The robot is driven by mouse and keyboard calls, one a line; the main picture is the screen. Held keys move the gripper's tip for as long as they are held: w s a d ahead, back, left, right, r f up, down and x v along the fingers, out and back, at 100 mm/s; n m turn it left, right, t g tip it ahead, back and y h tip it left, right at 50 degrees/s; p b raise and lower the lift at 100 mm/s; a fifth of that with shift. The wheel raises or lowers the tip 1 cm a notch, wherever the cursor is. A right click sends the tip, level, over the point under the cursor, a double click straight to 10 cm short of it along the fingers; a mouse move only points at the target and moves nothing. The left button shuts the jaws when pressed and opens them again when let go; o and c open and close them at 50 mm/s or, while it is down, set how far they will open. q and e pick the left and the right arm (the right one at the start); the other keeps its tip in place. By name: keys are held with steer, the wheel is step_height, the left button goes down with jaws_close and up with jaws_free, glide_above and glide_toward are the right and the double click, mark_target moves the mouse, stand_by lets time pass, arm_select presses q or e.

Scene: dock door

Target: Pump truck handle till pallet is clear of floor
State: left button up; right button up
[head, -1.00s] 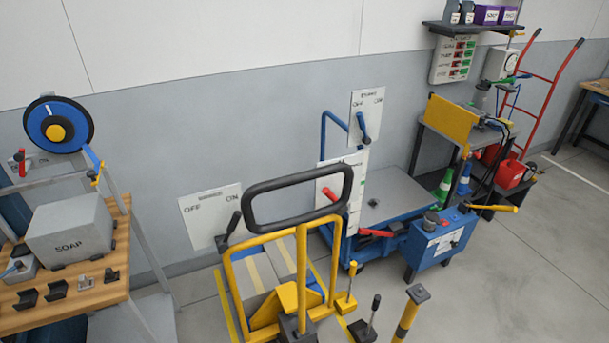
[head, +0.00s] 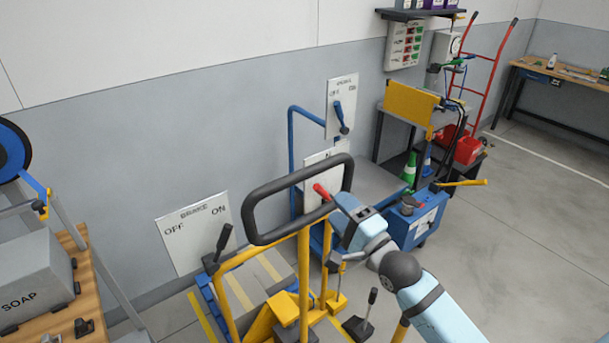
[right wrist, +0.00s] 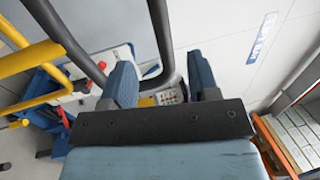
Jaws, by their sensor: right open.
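The truck's black loop handle (head: 258,211) stands on a yellow frame (head: 304,265) at lower centre of the head view. My right gripper (head: 343,205) is at the right side of this loop, seen from behind. In the right wrist view its two blue fingers (right wrist: 161,82) are apart. The black loop (right wrist: 64,38) passes close beyond them; I cannot tell whether it lies between them. No grip shows. Grey surfaces with yellow stripes (head: 262,273) lie low behind the frame. I cannot make out the pallet or its gap to the floor. My left gripper is out of view.
A brake sign (head: 193,232) with a black lever is left of the handle. A wooden bench with a soap box (head: 32,280) is at left. Open floor (head: 520,240) lies right.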

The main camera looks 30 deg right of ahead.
mark_target(309, 177)
steer(key=p+x, duration=0.2)
steer(key=x, duration=0.9)
steer(key=shift+w+r, duration=0.1)
steer(key=shift+w, duration=0.05)
steer(key=shift+x, duration=0.8)
steer(key=shift+c, duration=0.3)
jaws_close()
